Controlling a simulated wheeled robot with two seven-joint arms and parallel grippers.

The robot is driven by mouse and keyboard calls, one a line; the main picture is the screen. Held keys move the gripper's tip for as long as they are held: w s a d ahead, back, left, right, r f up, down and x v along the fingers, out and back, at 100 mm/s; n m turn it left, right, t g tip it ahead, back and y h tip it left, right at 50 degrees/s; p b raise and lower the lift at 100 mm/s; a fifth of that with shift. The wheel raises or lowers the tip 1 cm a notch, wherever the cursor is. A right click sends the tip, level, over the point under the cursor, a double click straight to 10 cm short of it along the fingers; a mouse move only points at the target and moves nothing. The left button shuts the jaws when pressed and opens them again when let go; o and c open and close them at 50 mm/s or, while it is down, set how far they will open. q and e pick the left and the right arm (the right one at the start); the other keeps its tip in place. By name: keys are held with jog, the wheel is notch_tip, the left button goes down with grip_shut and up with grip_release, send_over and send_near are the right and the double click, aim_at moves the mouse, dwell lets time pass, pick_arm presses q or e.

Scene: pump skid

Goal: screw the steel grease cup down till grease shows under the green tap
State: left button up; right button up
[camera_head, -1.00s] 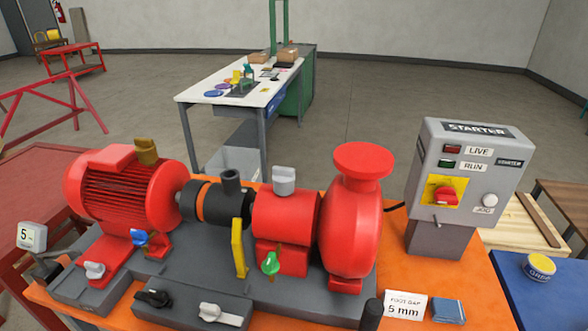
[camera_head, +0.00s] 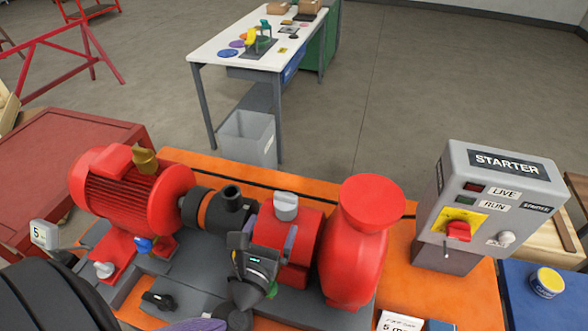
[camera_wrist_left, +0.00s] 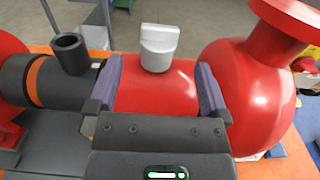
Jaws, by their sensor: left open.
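The steel grease cup (camera_head: 286,206) is a pale grey cap with a raised grip, standing on the red bearing housing (camera_head: 305,245). In the left wrist view the cup (camera_wrist_left: 159,45) stands upright beyond the fingertips, roughly centred between them. My left gripper (camera_head: 268,236) is open and empty, in front of the housing and a little below the cup. Its two purple-grey fingers (camera_wrist_left: 158,75) stand apart in the wrist view, not closed on the cup. The green tap on the housing's front is mostly or wholly hidden behind my gripper. No grease can be made out. My right gripper is out of view.
A red motor (camera_head: 135,190) with a brass cap and a dark upright pipe stub (camera_head: 231,197) stand left of the housing. The red pump casing (camera_head: 358,245) rises close on the right. A starter box (camera_head: 490,205) stands farther right. A yellow-lidded tin (camera_head: 547,282) sits on blue.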

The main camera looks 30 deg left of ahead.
aim_at(285, 198)
pick_arm(q)
jog(key=x, duration=0.4)
jog(key=shift+w+r, duration=0.25)
jog(key=shift+x, duration=2.2)
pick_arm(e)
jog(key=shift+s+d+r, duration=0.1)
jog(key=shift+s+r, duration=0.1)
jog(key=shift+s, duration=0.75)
pick_arm(q)
jog(key=shift+f, duration=0.2)
